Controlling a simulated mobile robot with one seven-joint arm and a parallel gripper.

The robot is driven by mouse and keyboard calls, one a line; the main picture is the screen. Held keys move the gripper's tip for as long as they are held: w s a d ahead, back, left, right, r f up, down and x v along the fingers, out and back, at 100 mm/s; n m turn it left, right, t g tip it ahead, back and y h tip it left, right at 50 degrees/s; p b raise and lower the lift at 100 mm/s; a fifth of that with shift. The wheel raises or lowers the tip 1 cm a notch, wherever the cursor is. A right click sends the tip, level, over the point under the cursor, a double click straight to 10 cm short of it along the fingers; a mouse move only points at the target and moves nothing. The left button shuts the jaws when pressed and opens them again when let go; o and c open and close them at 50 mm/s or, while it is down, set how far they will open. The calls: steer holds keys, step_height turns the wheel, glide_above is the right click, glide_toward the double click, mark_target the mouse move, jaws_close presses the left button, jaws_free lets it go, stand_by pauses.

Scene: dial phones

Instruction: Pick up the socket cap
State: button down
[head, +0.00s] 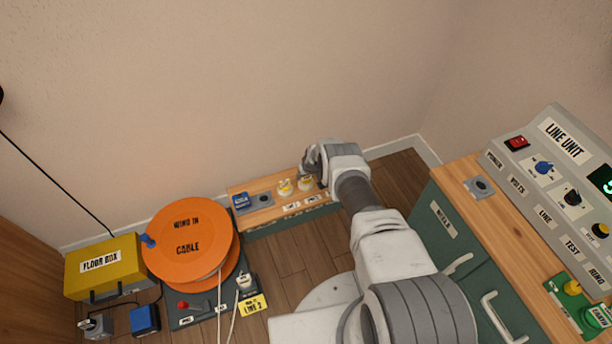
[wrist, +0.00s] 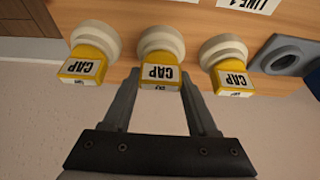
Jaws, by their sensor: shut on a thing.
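Three yellow-and-white socket caps marked CAP stand in a row on a wooden shelf (wrist: 120,15). In the wrist view the middle cap (wrist: 160,50) sits between the fingers of my gripper (wrist: 161,74), which is shut on its yellow part. The cap is still at the shelf. Another cap (wrist: 93,48) is to its left and one (wrist: 226,62) to its right, both outside the fingers. In the head view two caps, one further left (head: 286,187) and one beside my gripper (head: 305,183), show; my gripper (head: 313,172) hides the rest of the row.
A grey socket plate (wrist: 288,55) lies right of the caps in the wrist view. In the head view a blue block (head: 241,201) stands at the shelf's left end, near an orange cable reel (head: 188,243). The wall is close behind; a green cabinet (head: 445,225) stands right.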

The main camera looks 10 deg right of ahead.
steer(key=shift+w+r+p, duration=0.1)
steer(key=shift+r+p, duration=0.35)
steer(key=shift+r, duration=0.4)
step_height(320, 180, up, 3)
steer(key=shift+f+p, duration=0.1)
steer(key=shift+p, duration=0.75)
steer(key=s+d+r+p, duration=0.5)
steer(key=s+d+r, duration=0.1)
steer(key=d, duration=0.3)
steer(key=shift+s+d+r, duration=0.2)
steer(key=shift+s+d, duration=0.05)
steer(key=shift+s, duration=0.15)
steer(key=shift+a, duration=0.15)
